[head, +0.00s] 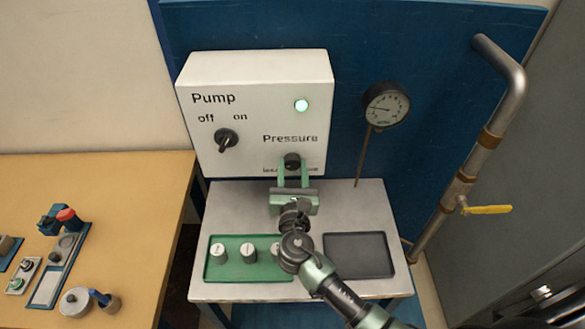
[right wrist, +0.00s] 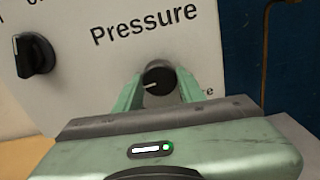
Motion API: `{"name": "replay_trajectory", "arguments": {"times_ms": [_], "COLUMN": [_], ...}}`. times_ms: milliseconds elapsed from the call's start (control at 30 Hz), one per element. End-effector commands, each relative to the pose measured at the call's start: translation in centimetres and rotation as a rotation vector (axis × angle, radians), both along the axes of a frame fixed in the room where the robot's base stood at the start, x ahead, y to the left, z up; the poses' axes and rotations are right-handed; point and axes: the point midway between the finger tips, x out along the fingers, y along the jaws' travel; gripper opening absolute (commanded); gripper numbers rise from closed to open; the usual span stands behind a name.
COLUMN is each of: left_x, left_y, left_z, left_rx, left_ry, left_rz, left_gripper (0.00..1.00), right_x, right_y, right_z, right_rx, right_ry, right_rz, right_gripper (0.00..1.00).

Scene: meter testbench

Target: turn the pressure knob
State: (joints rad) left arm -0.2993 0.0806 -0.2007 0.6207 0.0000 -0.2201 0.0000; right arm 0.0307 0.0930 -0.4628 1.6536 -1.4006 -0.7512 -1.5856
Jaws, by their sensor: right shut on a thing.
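The pressure knob (head: 292,160) is a round black knob under the word "Pressure" on the white pump box (head: 255,80). In the right wrist view the knob (right wrist: 158,78) has a white pointer line aimed to the left and slightly down. My right gripper (head: 292,170) reaches up to the box, one green finger on each side of the knob; it is shut on the knob. The fingers cover part of the label below it. The left gripper is in neither view.
A black pump switch (head: 226,140) sits left of the knob, and a green lamp (head: 301,105) is lit. A gauge (head: 386,104) stands to the right. On the bench (head: 345,205) are a green tray (head: 235,272) with white weights and an empty dark tray (head: 358,256).

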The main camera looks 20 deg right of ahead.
Motion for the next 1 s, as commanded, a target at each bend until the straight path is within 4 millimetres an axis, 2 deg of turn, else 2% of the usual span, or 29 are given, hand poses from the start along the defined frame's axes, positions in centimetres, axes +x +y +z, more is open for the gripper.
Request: {"name": "replay_trajectory", "arguments": {"times_ms": [367, 1000], "left_x": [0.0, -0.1], "left_y": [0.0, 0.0], "left_z": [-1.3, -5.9], "left_rx": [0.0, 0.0], "left_ry": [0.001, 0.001], "left_rz": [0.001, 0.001], "left_gripper": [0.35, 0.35], "right_x": [0.0, 0.0], "right_y": [0.0, 0.1], "right_z": [-0.3, -0.4], "right_rx": [0.121, 0.683], "right_ry": [-0.035, -0.196], "right_rz": [0.0, -0.001], "right_gripper": [0.0, 0.0]}}
